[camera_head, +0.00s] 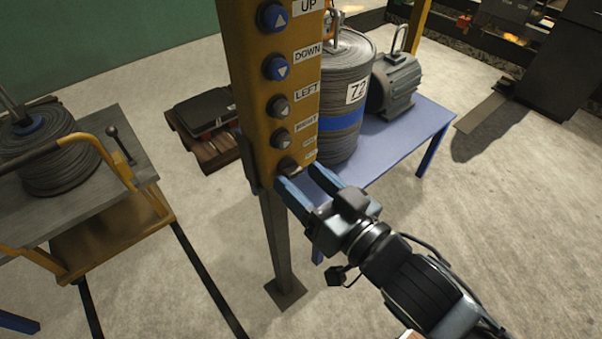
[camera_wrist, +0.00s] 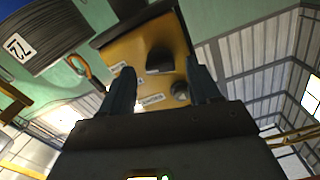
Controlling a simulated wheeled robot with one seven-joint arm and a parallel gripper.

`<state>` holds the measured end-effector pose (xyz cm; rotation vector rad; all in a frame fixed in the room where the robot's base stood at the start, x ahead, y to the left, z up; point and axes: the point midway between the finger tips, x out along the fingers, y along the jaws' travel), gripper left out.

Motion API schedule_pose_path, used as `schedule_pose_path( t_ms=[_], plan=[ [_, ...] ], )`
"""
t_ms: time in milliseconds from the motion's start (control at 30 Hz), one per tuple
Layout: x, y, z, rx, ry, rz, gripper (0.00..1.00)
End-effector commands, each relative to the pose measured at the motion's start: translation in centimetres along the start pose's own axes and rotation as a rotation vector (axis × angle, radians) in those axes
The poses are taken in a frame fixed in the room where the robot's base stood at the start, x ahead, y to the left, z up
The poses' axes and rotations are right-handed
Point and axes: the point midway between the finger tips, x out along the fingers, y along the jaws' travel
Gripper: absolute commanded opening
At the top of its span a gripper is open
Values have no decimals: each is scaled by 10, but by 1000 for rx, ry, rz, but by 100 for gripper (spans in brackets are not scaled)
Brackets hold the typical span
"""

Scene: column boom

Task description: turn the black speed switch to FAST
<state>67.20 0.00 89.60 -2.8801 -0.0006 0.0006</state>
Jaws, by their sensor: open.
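The black speed switch (camera_head: 288,166) is at the bottom of the yellow control box (camera_head: 262,108), below the RIGHT button. In the wrist view the switch (camera_wrist: 158,60) shows as a dark knob on the yellow face, just beyond and between the fingers. My gripper (camera_head: 298,176) is open, its blue fingers pointing at the lower end of the box. In the wrist view the gripper (camera_wrist: 163,80) has one finger on each side of the switch's line, with nothing visible between the tips. Whether a finger touches the switch, and the small labels beside it, cannot be made out.
The box stands on a grey post (camera_head: 276,235). Above the switch are the UP, DOWN, LEFT and RIGHT buttons. Behind is a blue table (camera_head: 425,118) with a wire coil marked 72 (camera_head: 347,75) and a motor (camera_head: 397,82). A cart (camera_head: 120,215) stands left.

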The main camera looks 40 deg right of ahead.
Motion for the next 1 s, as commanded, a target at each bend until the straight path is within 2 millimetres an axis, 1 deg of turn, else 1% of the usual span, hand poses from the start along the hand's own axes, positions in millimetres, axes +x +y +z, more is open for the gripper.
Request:
schedule_pose_path(
  t_ms=[33, 200, 467, 1000],
  plan=[
    [5, -1, -1, 0, 2, -1, 62],
    [12, -1, 0, 1, 0, -1, 62],
    [13, 0, 0, 1, 0, 0, 62],
    [13, 0, 0, 0, 0, 0, 10]
  ],
)
